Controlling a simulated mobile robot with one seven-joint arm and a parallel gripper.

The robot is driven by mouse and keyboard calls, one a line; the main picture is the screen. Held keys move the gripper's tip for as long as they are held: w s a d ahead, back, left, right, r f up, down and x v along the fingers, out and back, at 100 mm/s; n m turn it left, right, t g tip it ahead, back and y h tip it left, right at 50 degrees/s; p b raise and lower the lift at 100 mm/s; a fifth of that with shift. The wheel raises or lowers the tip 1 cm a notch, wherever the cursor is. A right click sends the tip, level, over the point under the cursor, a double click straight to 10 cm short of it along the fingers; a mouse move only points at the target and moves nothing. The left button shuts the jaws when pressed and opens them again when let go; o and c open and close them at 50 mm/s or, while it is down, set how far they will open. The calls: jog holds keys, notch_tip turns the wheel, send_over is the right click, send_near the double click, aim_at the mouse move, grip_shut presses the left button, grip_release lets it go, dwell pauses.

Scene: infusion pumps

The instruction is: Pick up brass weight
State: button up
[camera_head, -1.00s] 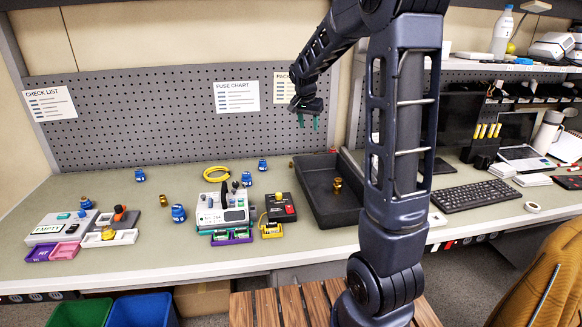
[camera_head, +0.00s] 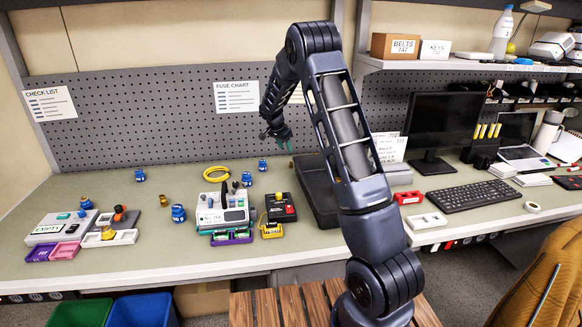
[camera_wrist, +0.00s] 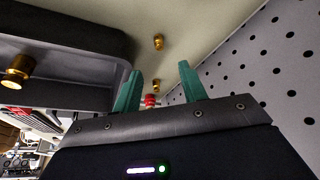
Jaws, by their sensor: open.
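My gripper (camera_head: 284,143) is open and empty, held above the back of the bench near the pegboard, left of the black tray's back corner. In the wrist view its two green fingers (camera_wrist: 160,88) are apart. A small brass weight (camera_wrist: 158,42) stands on the bench between tray and pegboard, beyond the fingertips. Another brass piece (camera_wrist: 17,72) shows at the left, apparently in the black tray (camera_wrist: 75,40). A small red and brass item (camera_wrist: 151,101) shows between the fingers, farther off. In the head view a brass piece (camera_head: 163,200) stands on the bench at left.
The black tray (camera_head: 312,195) is partly hidden by my arm. A white device (camera_head: 222,208), a black box with a red button (camera_head: 281,208), a yellow coil (camera_head: 216,174) and several blue items stand on the bench. The pegboard (camera_head: 150,120) rises behind.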

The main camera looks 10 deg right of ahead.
aim_at(291, 165)
jog(key=x, duration=1)
jog(key=shift+f, duration=0.2)
grip_shut()
